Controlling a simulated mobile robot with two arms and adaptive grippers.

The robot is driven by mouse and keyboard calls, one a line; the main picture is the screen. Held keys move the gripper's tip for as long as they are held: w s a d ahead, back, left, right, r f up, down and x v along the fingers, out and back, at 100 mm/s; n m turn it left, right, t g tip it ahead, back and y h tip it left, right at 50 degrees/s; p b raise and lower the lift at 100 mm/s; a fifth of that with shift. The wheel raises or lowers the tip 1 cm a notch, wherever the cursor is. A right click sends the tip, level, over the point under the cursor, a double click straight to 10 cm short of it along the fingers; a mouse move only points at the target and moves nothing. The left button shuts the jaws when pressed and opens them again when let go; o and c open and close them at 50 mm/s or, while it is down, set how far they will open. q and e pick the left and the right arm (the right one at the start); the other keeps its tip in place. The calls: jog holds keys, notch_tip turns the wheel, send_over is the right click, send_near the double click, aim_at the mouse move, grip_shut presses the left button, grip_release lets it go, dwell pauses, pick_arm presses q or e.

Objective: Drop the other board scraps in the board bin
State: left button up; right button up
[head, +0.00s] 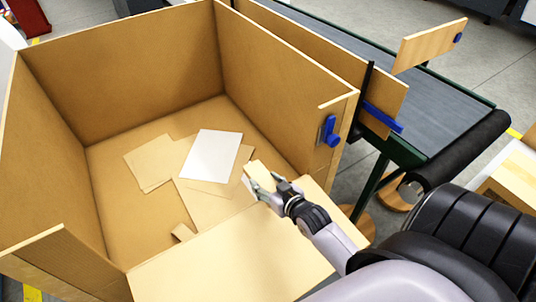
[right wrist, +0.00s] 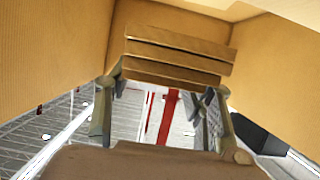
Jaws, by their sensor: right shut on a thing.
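The board bin (head: 120,45) is a large tan box with high walls and a lower front panel. Inside it, several tan board scraps (head: 150,165) and a white sheet (head: 212,155) lie flat on the floor. A small tan scrap (head: 182,232) lies near the front left. My right gripper (head: 262,185) is over the front right of the bin's inside, shut on a small tan board scrap (head: 259,171). My left gripper is out of view.
A dark conveyor (head: 430,100) with a green frame runs behind and right of the bin. Blue clamps (head: 328,130) and upright boards (head: 430,45) stand by the bin's right wall. A carton (head: 515,180) is at the right edge.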

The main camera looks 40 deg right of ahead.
aim_at(260, 177)
jog(key=b+x, duration=0.2)
jog(key=x, duration=0.1)
jog(key=b+x, duration=0.1)
jog(key=x, duration=0.1)
jog(key=shift+w+a+r, duration=0.2)
jog(key=shift+w+r, duration=0.1)
pick_arm(q)
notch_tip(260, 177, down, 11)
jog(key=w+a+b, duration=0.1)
jog(key=b, duration=0.6)
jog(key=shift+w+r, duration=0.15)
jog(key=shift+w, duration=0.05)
pick_arm(e)
jog(key=w+r+x, duration=0.1)
jog(key=r+x, duration=0.1)
jog(key=x, duration=0.8)
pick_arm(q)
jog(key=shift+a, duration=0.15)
pick_arm(e)
jog(key=o, duration=1.1)
jog(key=shift+s, duration=0.1)
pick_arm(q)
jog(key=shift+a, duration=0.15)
